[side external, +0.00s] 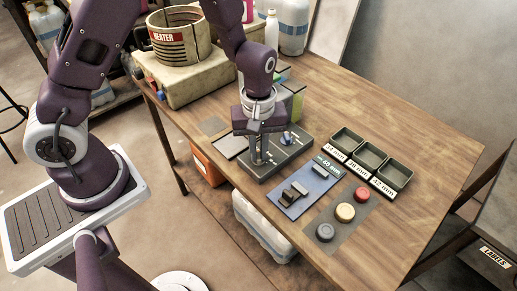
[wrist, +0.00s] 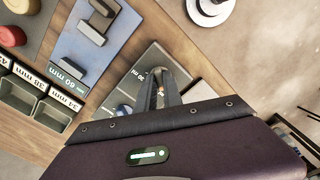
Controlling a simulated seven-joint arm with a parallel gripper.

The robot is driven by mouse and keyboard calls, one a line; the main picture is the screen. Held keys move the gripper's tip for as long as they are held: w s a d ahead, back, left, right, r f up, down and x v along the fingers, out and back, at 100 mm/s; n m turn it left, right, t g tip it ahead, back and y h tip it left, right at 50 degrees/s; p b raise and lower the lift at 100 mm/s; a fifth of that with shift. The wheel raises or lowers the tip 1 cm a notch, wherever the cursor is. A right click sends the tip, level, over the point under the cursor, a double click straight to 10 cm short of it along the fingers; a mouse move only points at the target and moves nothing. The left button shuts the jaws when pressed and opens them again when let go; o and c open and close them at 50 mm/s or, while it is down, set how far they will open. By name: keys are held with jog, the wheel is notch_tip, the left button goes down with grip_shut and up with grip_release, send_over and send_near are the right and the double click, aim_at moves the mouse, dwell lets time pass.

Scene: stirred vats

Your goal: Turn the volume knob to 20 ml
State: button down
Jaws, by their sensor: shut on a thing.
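A dark grey control panel (side external: 262,174) lies near the front edge of the wooden table; it also shows in the wrist view (wrist: 150,60). My gripper (side external: 259,160) points down over the panel's left part, its fingers close together.
A blue plate (side external: 290,208) with a dark clamp-like block lies in front. Labelled trays (side external: 372,157) stand at right. A heater (side external: 180,38) stands behind left. The table's right part is clear.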

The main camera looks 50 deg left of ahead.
aim_at(258, 155)
jog(key=m, duration=0.5)
jog(key=shift+m, duration=0.4)
jog(key=m, duration=0.5)
dwell(0.4)
jog(key=c, duration=1.5)
grip_release()
jog(key=shift+r, duration=0.15)
notch_tip(258, 155, up, 7)
jog(key=shift+f, duration=0.1)
